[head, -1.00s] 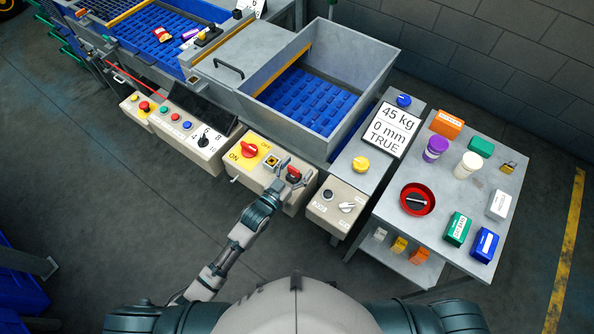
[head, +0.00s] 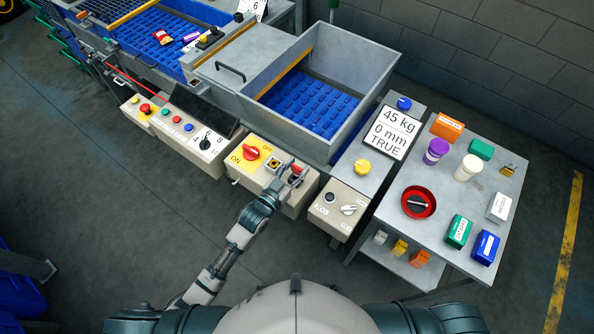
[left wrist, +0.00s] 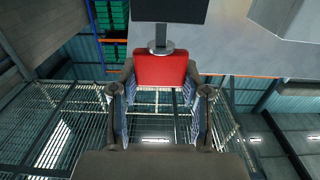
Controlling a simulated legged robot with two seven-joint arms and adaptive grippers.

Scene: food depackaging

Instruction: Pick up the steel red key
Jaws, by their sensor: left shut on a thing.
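The red key (head: 296,169) is at the front of the beige control box (head: 250,177), right of the large red rotary switch (head: 250,152). My left gripper (head: 289,174) reaches it from the front and is shut on it. In the left wrist view the key's red head (left wrist: 160,70) sits between the two fingers (left wrist: 160,103), with a short steel shaft (left wrist: 160,47) beyond it. The shaft's far end meets a dark block. Whether the key is still in its socket, I cannot tell. My right gripper is out of view.
A second beige box (head: 340,207) with a knob stands close on the right. The grey bin (head: 345,60) with a blue bottom rises behind. A side table (head: 470,195) at the right holds boxes, jars and a red dish. Floor in front is clear.

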